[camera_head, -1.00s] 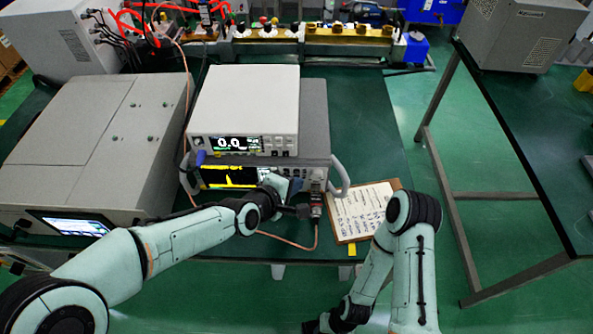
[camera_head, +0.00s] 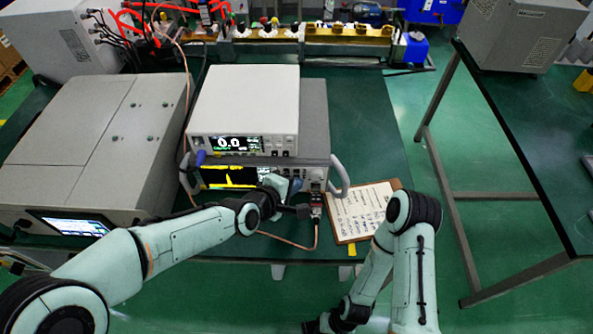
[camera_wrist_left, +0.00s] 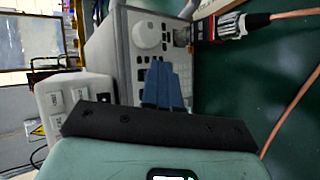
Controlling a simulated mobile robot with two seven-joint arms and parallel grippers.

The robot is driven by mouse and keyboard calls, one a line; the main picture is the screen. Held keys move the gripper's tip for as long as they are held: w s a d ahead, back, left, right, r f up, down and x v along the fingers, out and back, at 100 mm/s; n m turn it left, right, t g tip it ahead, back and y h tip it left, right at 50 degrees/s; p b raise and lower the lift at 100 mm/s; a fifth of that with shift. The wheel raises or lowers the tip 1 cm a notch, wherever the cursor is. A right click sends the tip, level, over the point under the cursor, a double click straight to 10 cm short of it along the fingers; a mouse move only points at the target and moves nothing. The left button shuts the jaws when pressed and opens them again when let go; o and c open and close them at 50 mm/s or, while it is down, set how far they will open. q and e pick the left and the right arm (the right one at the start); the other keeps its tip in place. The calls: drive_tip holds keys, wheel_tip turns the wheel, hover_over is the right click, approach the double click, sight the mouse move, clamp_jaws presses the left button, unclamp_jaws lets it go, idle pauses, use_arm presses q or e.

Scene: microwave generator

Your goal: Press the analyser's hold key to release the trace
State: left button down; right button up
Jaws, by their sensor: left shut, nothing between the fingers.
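The analyser (camera_head: 318,174) is the lower instrument of the stack, with a yellow trace on its dark screen (camera_head: 232,178). My left gripper (camera_head: 296,185) is at the right half of its front panel. In the left wrist view the analyser's panel (camera_wrist_left: 148,58) shows a round knob and rows of small keys. The blue fingers of my left gripper (camera_wrist_left: 163,70) are shut and empty, with their tips over the keys. I cannot tell which key is the hold key or whether the tips touch one. My right arm is folded at the lower right; its gripper is not visible.
A white meter (camera_head: 245,100) reading 0.0 sits on the analyser. A connector with an orange cable (camera_head: 300,246) is at the panel's lower right, close to my left gripper. A clipboard (camera_head: 358,208) lies to the right. A large grey cabinet (camera_head: 90,135) stands to the left.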

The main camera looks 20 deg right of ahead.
use_arm(q)
drive_tip(key=shift+w, duration=0.15)
drive_tip(key=shift+w+d, duration=0.15)
drive_tip(key=shift+w, duration=0.15)
drive_tip(key=shift+w+d, duration=0.1)
drive_tip(key=shift+w, duration=0.25)
idle(0.9)
drive_tip(key=shift+s, duration=0.15)
drive_tip(key=shift+s+a+b, duration=0.25)
drive_tip(key=shift+s+b, duration=0.2)
drive_tip(key=shift+s, duration=0.2)
drive_tip(key=shift+s+a+b, duration=0.2)
drive_tip(key=shift+s+b, duration=0.05)
drive_tip(key=shift+s, duration=0.55)
drive_tip(key=shift+s+a+b, duration=0.2)
drive_tip(key=shift+s+a, duration=0.05)
drive_tip(key=shift+s, duration=0.55)
drive_tip(key=shift+s+a+b, duration=0.2)
drive_tip(key=shift+s+b, duration=0.05)
drive_tip(key=shift+s, duration=0.55)
